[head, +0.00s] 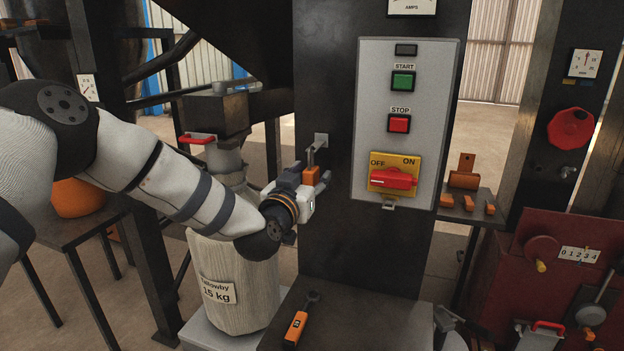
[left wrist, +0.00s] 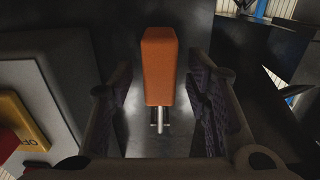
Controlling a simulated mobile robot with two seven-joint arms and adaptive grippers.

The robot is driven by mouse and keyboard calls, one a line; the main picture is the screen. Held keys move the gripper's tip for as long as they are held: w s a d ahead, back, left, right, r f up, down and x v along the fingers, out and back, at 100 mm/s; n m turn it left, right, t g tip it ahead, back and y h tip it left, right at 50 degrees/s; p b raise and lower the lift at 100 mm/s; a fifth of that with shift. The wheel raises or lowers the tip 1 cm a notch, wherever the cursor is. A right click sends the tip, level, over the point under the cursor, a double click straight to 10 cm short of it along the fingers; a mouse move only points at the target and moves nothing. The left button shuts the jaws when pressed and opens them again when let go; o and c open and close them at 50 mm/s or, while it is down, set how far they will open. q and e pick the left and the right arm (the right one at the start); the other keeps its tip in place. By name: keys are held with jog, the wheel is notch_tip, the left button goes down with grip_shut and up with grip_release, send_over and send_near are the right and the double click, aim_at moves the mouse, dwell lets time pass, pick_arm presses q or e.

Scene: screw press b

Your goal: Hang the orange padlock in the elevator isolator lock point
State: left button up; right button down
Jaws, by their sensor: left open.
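The orange padlock (head: 311,176) hangs by its shackle from a small grey bracket (head: 320,141) on the dark column. My left gripper (head: 314,183) is open, with its fingers on either side of the padlock. In the left wrist view the padlock body (left wrist: 158,66) stands between the two spread fingers, with visible gaps on both sides. The isolator is a yellow plate with a red rotary handle (head: 393,179) marked OFF and ON, low on the grey panel. A small grey tab (head: 389,205) sits just below it and looks like the lock point.
The grey panel (head: 408,70) also carries a green START and a red STOP button. An orange-handled tool (head: 297,326) lies on the dark bench below. A labelled sack (head: 235,285) stands under my left arm. Orange blocks sit on a shelf at right.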

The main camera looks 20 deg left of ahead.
aim_at(309, 168)
pick_arm(q)
jog(key=shift+w, duration=0.45)
pick_arm(e)
jog(key=shift+s, duration=0.1)
pick_arm(q)
jog(key=shift+r, duration=0.1)
grip_shut()
jog(key=shift+r+p, duration=0.45)
jog(key=shift+r, duration=0.7)
jog(key=shift+f, duration=0.1)
pick_arm(e)
jog(key=shift+w+r, duration=0.45)
jog(key=shift+w, duration=0.1)
pick_arm(q)
jog(key=shift+s, duration=0.1)
